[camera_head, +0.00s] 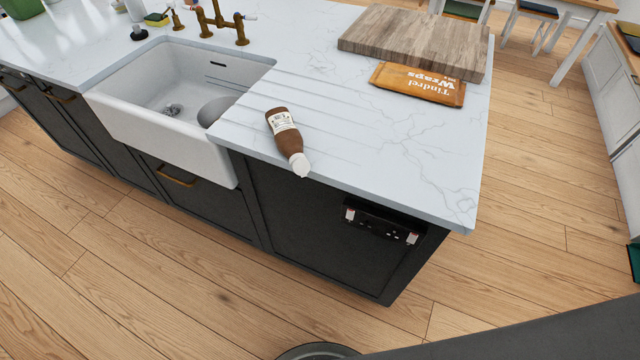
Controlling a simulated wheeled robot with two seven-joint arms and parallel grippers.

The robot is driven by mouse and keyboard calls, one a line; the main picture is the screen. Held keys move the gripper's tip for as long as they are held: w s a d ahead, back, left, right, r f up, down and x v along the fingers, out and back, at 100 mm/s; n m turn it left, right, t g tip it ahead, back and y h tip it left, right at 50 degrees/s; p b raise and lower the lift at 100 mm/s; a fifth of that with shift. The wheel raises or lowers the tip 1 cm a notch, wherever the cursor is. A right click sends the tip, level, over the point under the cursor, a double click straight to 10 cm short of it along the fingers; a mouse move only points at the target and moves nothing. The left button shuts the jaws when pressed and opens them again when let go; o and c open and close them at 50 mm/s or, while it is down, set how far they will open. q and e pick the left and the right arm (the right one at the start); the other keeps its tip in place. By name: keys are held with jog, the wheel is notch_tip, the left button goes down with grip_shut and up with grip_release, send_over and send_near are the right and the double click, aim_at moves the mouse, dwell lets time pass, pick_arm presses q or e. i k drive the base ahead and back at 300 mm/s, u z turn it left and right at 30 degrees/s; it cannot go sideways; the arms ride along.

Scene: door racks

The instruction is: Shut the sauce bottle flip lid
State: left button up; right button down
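A brown sauce bottle (282,130) with a pale label lies on its side on the white marble counter, near the front edge and right of the sink. Its white cap (300,164) points toward me at the counter's edge. The cap is too small to tell how far the flip lid is open. Neither of my grippers shows in the head view.
A white sink (128,110) with brass taps (222,22) is left of the bottle. A wooden board (415,42) and an orange wraps packet (418,84) lie at the back right. The counter right of the bottle is clear. Wooden floor (130,270) lies in front.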

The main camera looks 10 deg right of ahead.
aim_at(301, 166)
jog(key=z, duration=1.55)
jog(key=k, duration=0.6)
jog(key=u, duration=1.55)
